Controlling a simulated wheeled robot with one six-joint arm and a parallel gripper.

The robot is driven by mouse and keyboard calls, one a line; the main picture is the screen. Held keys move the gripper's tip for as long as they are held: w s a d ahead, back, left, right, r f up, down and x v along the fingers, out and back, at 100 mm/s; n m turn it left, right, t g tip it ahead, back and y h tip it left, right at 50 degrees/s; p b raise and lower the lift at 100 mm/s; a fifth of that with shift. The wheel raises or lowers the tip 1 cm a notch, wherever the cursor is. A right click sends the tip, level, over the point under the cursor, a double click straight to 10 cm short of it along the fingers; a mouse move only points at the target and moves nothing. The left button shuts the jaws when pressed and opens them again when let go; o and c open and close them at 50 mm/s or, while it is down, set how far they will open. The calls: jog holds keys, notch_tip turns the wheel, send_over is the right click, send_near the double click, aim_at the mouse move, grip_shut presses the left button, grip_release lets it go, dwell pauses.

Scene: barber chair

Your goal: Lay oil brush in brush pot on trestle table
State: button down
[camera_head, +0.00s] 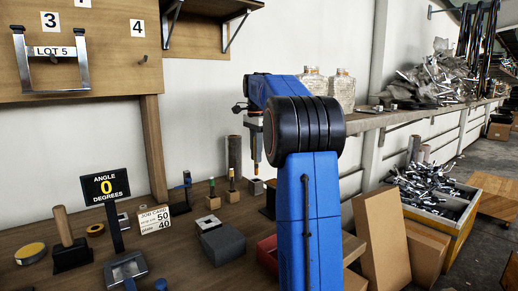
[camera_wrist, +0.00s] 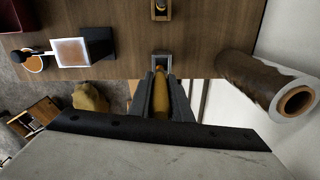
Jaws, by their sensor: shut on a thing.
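My gripper (camera_head: 256,150) hangs pointing down over the back of the trestle table (camera_head: 185,240). It is shut on the oil brush, whose orange-brown part (camera_head: 256,168) shows below the fingers. In the wrist view the brush (camera_wrist: 160,103) lies between the two dark fingers (camera_wrist: 165,95). A small grey open-topped block (camera_head: 256,186), which may be the brush pot, stands almost directly under the brush tip; a small gap seems to part them. It also seems to show in the wrist view (camera_wrist: 161,57), just beyond the fingertips. The brush's far end is hidden there.
A grey cylinder (camera_head: 234,155) stands close behind my gripper, by the wall. Small stands with upright tools (camera_head: 233,186) are just left. A dark grey block (camera_head: 222,245), a job card (camera_head: 153,219) and an angle sign (camera_head: 106,187) stand on the table. A shelf (camera_head: 385,118) is right.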

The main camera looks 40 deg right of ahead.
aim_at(256, 168)
jog(key=shift+w+f, duration=0.2)
jog(key=shift+f, duration=3.3)
jog(key=c, duration=1.5)
grip_release()
jog(key=shift+c, duration=0.2)
notch_tip(256, 168, up, 17)
jog(key=shift+f, duration=0.15)
jog(key=shift+r, duration=0.35)
